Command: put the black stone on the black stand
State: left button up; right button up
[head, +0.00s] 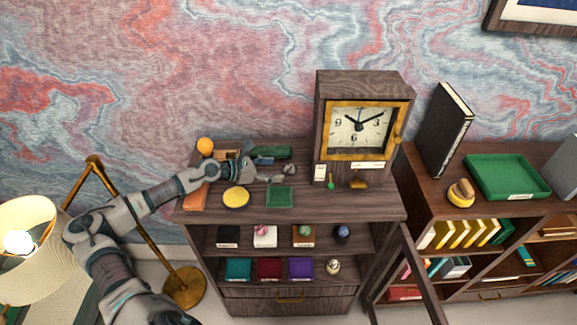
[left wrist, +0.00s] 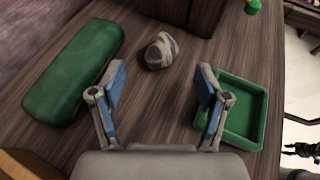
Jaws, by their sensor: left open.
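A grey stone with pale bands (left wrist: 161,50) lies on the wooden cabinet top, ahead of and between the fingers of my left gripper (left wrist: 160,92). In the head view this stone (head: 290,169) is just right of my left gripper (head: 268,174), which is open and empty low over the cabinet top. I see no plainly black stone. A black labelled stand or cushion (head: 228,235) is on the shelf below, at the left, and looks empty. A dark stand (head: 342,239) at that shelf's right end bears a bluish ball (head: 342,229). My right gripper is not in view.
A green case (left wrist: 75,70) lies left of the fingers; a green square tray (left wrist: 246,112) is close by the right finger. A clock (head: 360,125) stands at the back right. A yellow round dish (head: 236,197) and orange ball (head: 205,145) are at the left.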

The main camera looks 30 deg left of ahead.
aim_at(283, 169)
pick_arm(q)
jog(key=p+x, duration=0.2)
jog(key=x, duration=0.2)
jog(key=shift+w+d, duration=0.15)
jog(key=shift+w, duration=0.05)
jog(key=shift+w+d+f, duration=0.15)
jog(key=shift+w+f, duration=0.15)
jog(key=shift+f, duration=0.05)
jog(key=shift+s, duration=0.1)
jog(key=c, duration=1.4)
jog(key=shift+r, duration=0.15)
